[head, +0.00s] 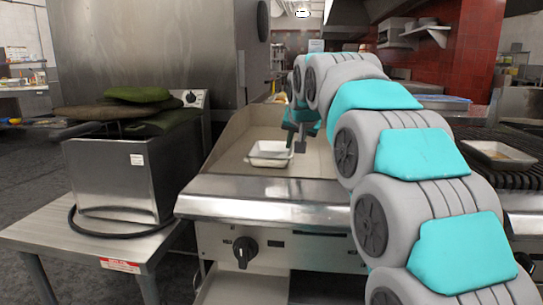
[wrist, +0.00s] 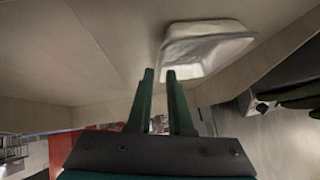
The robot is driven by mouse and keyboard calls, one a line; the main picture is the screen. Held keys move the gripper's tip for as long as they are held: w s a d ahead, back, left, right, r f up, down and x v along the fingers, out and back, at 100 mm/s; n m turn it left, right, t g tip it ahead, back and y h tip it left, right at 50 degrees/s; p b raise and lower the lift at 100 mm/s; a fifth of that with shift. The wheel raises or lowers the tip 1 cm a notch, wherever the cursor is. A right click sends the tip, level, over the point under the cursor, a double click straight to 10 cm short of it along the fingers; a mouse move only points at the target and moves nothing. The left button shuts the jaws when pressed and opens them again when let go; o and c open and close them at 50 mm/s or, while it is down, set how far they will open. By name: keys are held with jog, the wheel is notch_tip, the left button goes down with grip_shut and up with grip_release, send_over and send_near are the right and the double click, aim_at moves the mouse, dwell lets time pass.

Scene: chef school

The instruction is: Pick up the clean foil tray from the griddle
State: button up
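The clean foil tray (head: 268,152) is pale silver-white and rectangular. It rests on the flat griddle surface (head: 230,160), left of my arm in the head view. In the wrist view the tray (wrist: 207,45) lies just beyond my fingertips, slightly right of them. My gripper (head: 296,140) is low over the griddle, by the tray's right side in the head view. In the wrist view my gripper's two dark green fingers (wrist: 160,73) stand apart with an empty gap between them. The right fingertip is close to the tray's edge; I cannot tell whether they touch.
The griddle has raised metal side and back walls (head: 232,128) and a front ledge (head: 262,188). A metal fryer (head: 120,180) with dark green items on top stands at left. Another tray (head: 500,152) lies on the grill grate at right.

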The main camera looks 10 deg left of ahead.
jog(key=p+x, duration=0.1)
jog(key=x, duration=0.4)
jog(key=shift+a+f, duration=0.1)
jog(key=shift+f, duration=0.1)
jog(key=shift+r, duration=0.1)
grip_shut()
dwell(1.1)
